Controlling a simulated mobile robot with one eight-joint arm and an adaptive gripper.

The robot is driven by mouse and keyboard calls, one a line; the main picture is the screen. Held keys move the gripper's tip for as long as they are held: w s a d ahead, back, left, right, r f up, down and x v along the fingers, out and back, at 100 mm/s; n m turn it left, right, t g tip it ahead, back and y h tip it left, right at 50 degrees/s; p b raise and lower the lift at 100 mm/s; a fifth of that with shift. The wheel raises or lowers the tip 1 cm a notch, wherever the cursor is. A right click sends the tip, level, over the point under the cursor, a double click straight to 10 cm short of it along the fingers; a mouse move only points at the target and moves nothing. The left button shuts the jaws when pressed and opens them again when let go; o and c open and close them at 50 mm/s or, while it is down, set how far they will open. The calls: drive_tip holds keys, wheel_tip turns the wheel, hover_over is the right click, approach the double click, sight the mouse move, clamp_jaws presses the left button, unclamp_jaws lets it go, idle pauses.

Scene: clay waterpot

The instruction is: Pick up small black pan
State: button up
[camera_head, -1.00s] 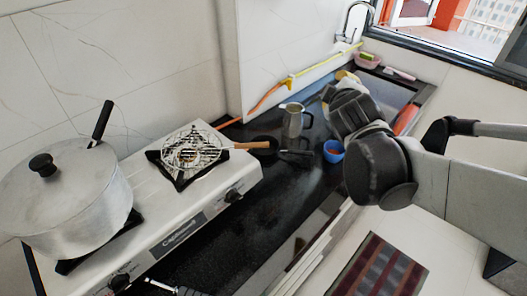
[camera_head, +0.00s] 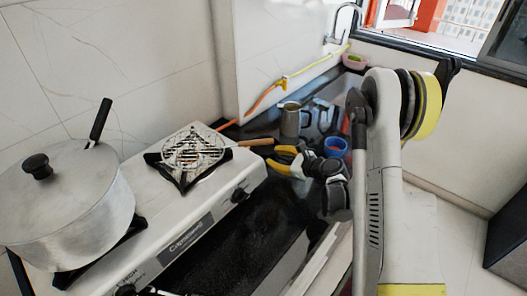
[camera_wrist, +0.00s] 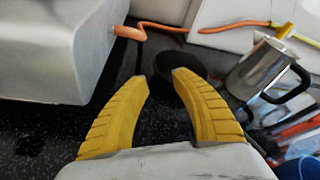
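The small black pan (camera_wrist: 178,66) shows in the wrist view as a dark round shape on the black counter, just beyond my fingertips. Its lower part and handle are hard to make out against the dark counter. My gripper (camera_wrist: 162,82) has two yellow ribbed fingers, spread apart with a gap between them and nothing clearly held. In the head view my gripper (camera_head: 280,159) is low over the counter, right of the stove, and largely hides the pan. I cannot tell whether the fingers touch it.
A metal jug (camera_head: 290,119) stands just behind my gripper, and a blue cup (camera_head: 335,147) stands to its right. The white stove (camera_head: 195,215) holds a large pot (camera_head: 72,205) and a wire rack (camera_head: 193,147) whose wooden handle reaches toward my gripper. An orange hose (camera_wrist: 160,27) runs behind.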

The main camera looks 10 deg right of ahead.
sight(266, 152)
drive_tip(key=x, duration=0.4)
drive_tip(key=shift+w+a+f+b, duration=0.15)
drive_tip(key=shift+w+a+b, duration=0.05)
drive_tip(key=shift+w+b, duration=0.15)
drive_tip(key=b+x, duration=0.1)
drive_tip(key=x, duration=0.1)
drive_tip(key=b+x, duration=0.1)
drive_tip(key=x, duration=0.2)
drive_tip(key=shift+s+a+f, duration=0.15)
drive_tip(key=shift+a+f, duration=0.05)
drive_tip(key=shift+f, duration=0.1)
clamp_jaws()
drive_tip(key=shift+r, duration=0.1)
